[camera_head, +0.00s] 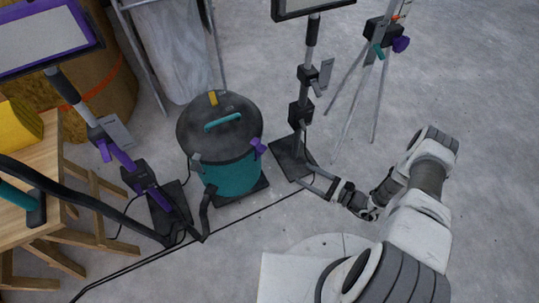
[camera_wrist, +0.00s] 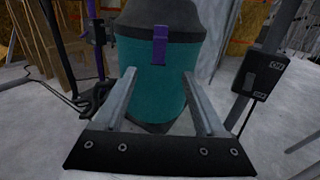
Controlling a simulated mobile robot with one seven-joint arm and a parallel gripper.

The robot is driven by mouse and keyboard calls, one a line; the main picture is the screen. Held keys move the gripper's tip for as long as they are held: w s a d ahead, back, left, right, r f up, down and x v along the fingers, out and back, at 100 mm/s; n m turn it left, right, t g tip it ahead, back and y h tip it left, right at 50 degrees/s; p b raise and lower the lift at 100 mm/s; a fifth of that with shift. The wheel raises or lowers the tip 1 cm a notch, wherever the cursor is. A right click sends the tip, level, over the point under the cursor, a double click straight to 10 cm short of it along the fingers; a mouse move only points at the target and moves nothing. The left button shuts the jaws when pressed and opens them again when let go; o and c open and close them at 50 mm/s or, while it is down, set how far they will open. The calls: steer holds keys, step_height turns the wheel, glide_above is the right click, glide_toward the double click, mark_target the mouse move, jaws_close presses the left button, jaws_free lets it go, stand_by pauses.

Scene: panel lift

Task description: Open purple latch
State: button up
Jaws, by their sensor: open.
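The purple latch (camera_head: 258,146) is a short strap on the right side of a teal vacuum drum (camera_head: 236,178) with a dark grey lid. In the wrist view, the latch (camera_wrist: 160,45) hangs upright over the seam between lid and drum. My gripper (camera_head: 316,180) is right of the drum and low, near the base of a dark stand. In the wrist view, my gripper (camera_wrist: 158,75) is open and empty, with its two fingers pointing at the drum. The latch shows between and just above the fingertips, apart from them.
The dark lamp stand (camera_head: 293,158) stands just behind my gripper; its post and switch box (camera_wrist: 262,74) show at right in the wrist view. A purple-jointed stand (camera_head: 120,155), a wooden workbench (camera_head: 40,160) and a hose are left. A tripod (camera_head: 375,80) stands back right. Bare floor lies right.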

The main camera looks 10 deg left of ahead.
mark_target(261, 152)
steer(key=b+x, duration=0.3)
steer(key=x, duration=1.3)
steer(key=shift+w, duration=0.1)
jaws_close()
stand_by(0.6)
steer(key=c, duration=1.1)
jaws_free()
steer(key=o, duration=1.1)
steer(key=shift+d, duration=0.1)
